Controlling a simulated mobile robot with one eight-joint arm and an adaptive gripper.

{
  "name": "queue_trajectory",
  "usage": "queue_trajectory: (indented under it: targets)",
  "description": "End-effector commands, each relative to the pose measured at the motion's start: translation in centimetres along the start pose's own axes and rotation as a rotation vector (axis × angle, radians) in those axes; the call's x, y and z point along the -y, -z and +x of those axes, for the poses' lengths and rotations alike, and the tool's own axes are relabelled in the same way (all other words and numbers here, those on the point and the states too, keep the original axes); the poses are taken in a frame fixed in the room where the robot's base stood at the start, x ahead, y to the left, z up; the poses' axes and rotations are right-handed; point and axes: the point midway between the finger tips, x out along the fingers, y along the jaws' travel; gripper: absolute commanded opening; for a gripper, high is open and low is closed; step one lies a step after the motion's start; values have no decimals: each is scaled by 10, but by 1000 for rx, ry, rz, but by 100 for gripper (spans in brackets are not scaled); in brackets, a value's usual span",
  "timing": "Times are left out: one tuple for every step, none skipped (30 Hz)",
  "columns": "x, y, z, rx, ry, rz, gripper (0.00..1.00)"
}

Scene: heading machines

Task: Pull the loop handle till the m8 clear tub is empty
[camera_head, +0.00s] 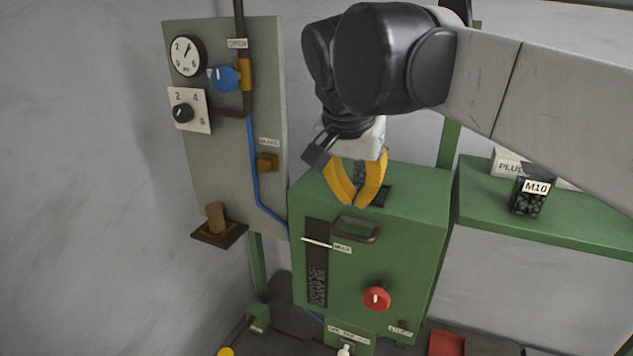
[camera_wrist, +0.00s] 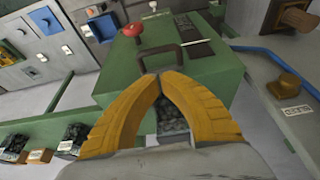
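The loop handle (camera_head: 358,230) is a dark bar on the upper front of the green machine (camera_head: 420,215); it also shows in the wrist view (camera_wrist: 160,48). My gripper (camera_head: 354,204) has two yellow fingers and hangs above the machine's top, behind the handle and apart from it. Its tips meet, with nothing seen held between them (camera_wrist: 161,75). Below the fingers is a top opening with dark small pieces (camera_wrist: 172,115). No tub readable as M8 is in view. A clear tub labelled M10 (camera_head: 527,200) stands on the green shelf; dark-filled tubs (camera_wrist: 73,138) show in the wrist view, labels unreadable.
A grey panel (camera_head: 225,135) with gauge and dials stands left. A red bin (camera_head: 446,343) is at lower right.

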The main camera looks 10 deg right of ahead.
Motion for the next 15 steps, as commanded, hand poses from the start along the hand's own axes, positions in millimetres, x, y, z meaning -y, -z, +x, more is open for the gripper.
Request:
queue_trajectory:
  targets:
    - [0, 1, 8, 0, 0, 1, 0]
    - [0, 1, 14, 1, 0, 1, 0]
    - [0, 1, 21, 1, 0, 1, 0]
    - [0, 1, 27, 1, 0, 0, 0]
    - [0, 1, 33, 1, 0, 0, 0]
    - [0, 1, 40, 1, 0, 1, 0]
    - [0, 1, 45, 1, 0, 1, 0]
    - [0, 1, 50, 1, 0, 1, 0]
    - [0, 1, 55, 1, 0, 0, 0]
    - [0, 1, 59, 1, 0, 0, 0]
    - [0, 0, 63, 1, 0, 0, 0]
    - [0, 1, 67, 1, 0, -1, 0]
    - [0, 0, 70, 1, 0, -1, 0]
    - [0, 0, 72, 1, 0, -1, 0]
    - [0, 0, 74, 1, 0, -1, 0]
